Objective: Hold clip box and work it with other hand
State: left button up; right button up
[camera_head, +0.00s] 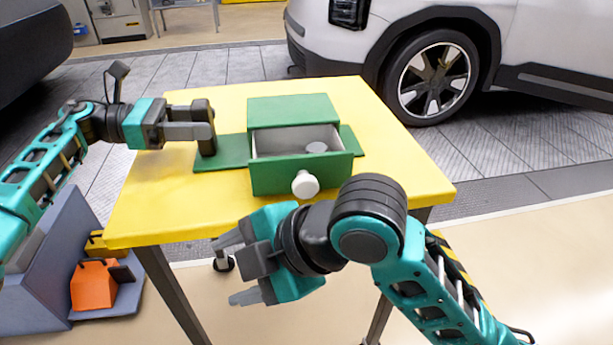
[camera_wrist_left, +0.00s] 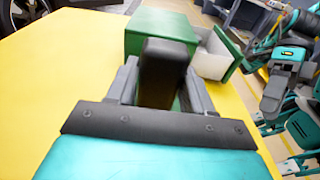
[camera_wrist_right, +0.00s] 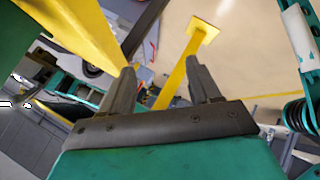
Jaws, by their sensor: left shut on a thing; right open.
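The green clip box (camera_head: 293,108) sits on a green base plate (camera_head: 228,152) on the yellow table. Its drawer (camera_head: 275,175) is pulled out toward me, with a white round knob (camera_head: 305,184) on the front. My left gripper (camera_head: 205,130) is shut on the upright black handle (camera_head: 204,108) at the plate's left end. The handle also shows between the fingers in the left wrist view (camera_wrist_left: 165,68). My right gripper (camera_head: 232,270) is open and empty, in front of the table's near edge, left of and nearer than the knob.
The yellow table (camera_head: 405,150) is bare around the box. A bin (camera_head: 50,270) with an orange item (camera_head: 93,286) stands at the lower left, beside the table. A white car (camera_head: 430,60) stands behind the table, and a dark one is at the upper left.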

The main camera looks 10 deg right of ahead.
notch_tip(320, 180, up, 3)
jog(key=n+h, duration=0.1)
jog(key=n, duration=0.4)
jog(key=n+h, duration=0.7)
jog(key=h, duration=0.1)
send_near(307, 180)
jog(key=x, duration=0.9)
jog(key=shift+w+f, duration=0.15)
jog(key=shift+f, duration=0.2)
grip_shut()
